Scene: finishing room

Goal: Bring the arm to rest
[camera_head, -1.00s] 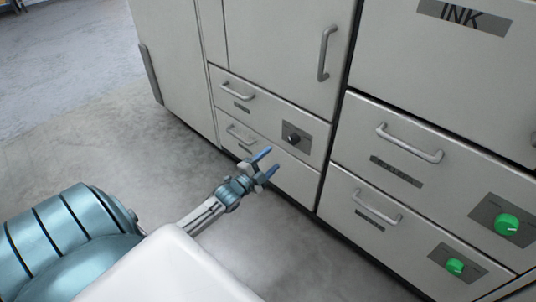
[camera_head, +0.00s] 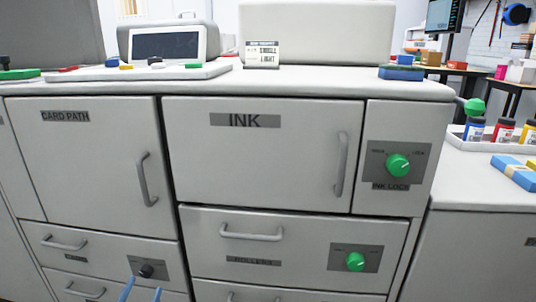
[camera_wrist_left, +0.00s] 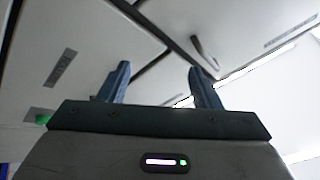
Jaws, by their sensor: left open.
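My left gripper (camera_head: 141,291) shows at the bottom edge of the head view, only its two blue fingertips in frame, in front of the lower drawers. In the left wrist view its two blue fingers (camera_wrist_left: 158,85) stand apart with nothing between them. It is open and empty. Grey cabinet fronts and a handle lie beyond the fingers, and no contact shows. The rest of the left arm is outside the head view. My right gripper is in neither view.
The cabinet has a CARD PATH door (camera_head: 85,150), an INK door (camera_head: 262,155), a ROLLERS drawer (camera_head: 290,246) and green knobs (camera_head: 398,166). Bottles (camera_head: 503,130) stand in a tray at the right. A black knob (camera_head: 146,271) is just above the fingertips.

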